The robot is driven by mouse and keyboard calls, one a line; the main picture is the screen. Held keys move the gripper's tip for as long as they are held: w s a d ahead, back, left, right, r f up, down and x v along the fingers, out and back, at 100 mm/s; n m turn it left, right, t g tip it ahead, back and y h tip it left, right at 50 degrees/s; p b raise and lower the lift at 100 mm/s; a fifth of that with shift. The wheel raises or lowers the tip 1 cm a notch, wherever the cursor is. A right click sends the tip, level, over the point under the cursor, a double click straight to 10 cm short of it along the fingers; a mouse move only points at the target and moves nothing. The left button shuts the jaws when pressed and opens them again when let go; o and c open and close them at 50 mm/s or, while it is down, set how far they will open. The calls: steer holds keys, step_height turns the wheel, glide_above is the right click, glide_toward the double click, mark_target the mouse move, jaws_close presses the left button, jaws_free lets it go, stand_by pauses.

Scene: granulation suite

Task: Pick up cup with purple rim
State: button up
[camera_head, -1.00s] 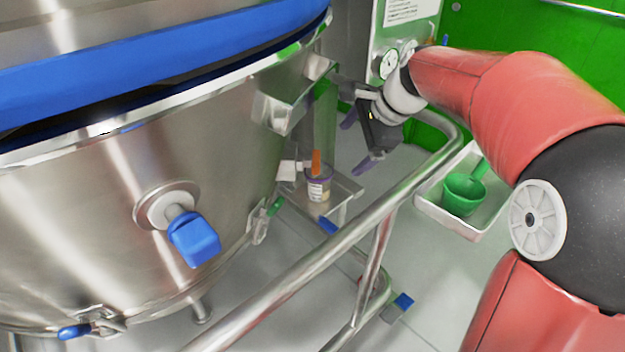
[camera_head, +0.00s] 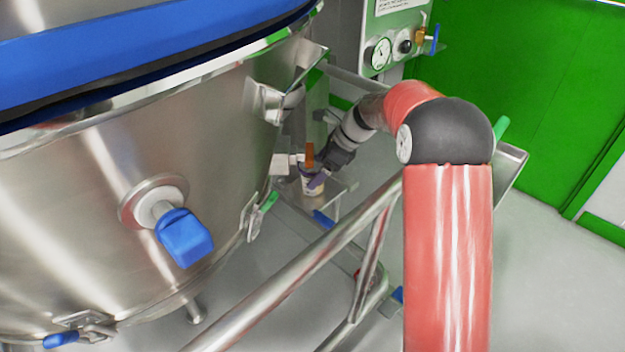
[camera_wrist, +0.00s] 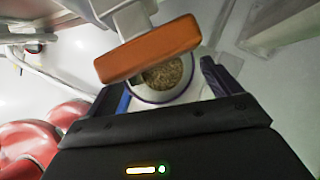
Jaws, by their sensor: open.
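The cup with the purple rim (camera_head: 311,184) stands upright on a small metal shelf (camera_head: 343,190) beside the steel vessel. In the wrist view the cup (camera_wrist: 197,88) is seen from above, with brown granules inside. An orange handle on a pale spout (camera_wrist: 150,50) hangs over it and hides part of its rim. My gripper (camera_head: 318,172) is at the cup. In the wrist view my gripper (camera_wrist: 165,92) is open, with one finger on each side of the cup. I cannot tell whether the fingers touch it.
The large steel vessel (camera_head: 90,210) with a blue band fills the left. A metal rail (camera_head: 290,278) runs in front of the shelf. A gauge panel (camera_head: 385,40) stands behind. Bare floor lies at the right (camera_head: 550,270).

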steer(key=shift+x, duration=0.95)
steer(key=shift+r, duration=0.1)
steer(key=c, duration=1.2)
